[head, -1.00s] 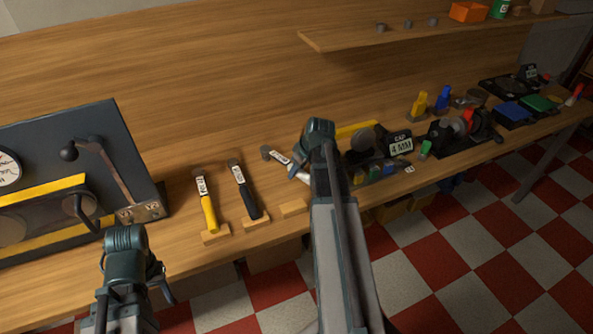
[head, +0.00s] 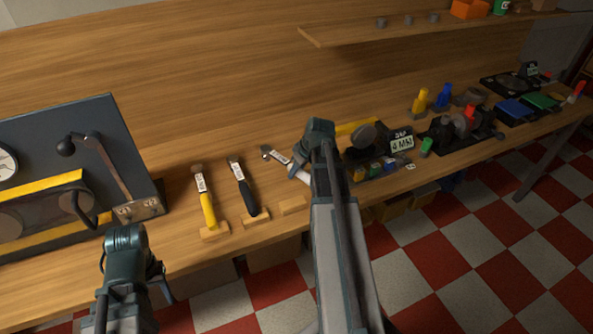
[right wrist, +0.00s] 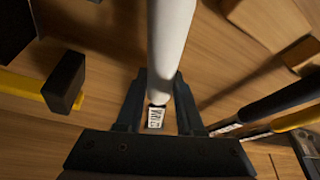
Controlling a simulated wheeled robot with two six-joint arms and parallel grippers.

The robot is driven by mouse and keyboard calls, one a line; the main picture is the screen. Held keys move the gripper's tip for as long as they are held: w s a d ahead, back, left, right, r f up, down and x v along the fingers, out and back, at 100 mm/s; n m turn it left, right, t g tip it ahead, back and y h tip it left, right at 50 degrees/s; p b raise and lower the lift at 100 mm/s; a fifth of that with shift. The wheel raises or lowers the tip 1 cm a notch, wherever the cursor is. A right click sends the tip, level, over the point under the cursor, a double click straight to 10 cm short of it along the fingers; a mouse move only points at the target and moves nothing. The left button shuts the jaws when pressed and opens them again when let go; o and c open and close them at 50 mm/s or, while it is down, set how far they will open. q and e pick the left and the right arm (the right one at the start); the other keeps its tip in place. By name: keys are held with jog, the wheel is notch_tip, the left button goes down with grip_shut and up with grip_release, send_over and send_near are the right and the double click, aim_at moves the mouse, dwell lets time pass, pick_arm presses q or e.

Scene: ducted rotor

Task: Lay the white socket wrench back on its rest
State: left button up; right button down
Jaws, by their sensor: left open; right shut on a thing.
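The white socket wrench (head: 278,156) is held by my right gripper (head: 298,168) over the bench, its labelled metal end pointing to the upper left. In the right wrist view its white handle (right wrist: 170,45) runs between the fingers (right wrist: 160,105), with the label just beyond them. In the head view, my arm hides most of the handle. A bare wooden rest block (head: 292,205) lies just below it. My left gripper (head: 160,282) is open and empty in front of the bench edge, partly hidden by its own wrist.
A yellow-handled wrench (head: 208,208) and a black-handled wrench (head: 246,195) lie on their own blocks to the left. A dark panel with a lever (head: 100,130) stands at far left. Small parts and a "4 MM" sign (head: 402,144) are to the right.

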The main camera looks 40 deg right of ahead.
jog(key=shift+f, duration=0.15)
jog(key=shift+c, duration=2.3)
grip_release()
jog(key=a+p+v, duration=0.1)
jog(key=p+v, duration=1.1)
jog(key=v, duration=0.2)
jog(key=shift+d+p, duration=0.35)
jog(key=shift+d, duration=0.1)
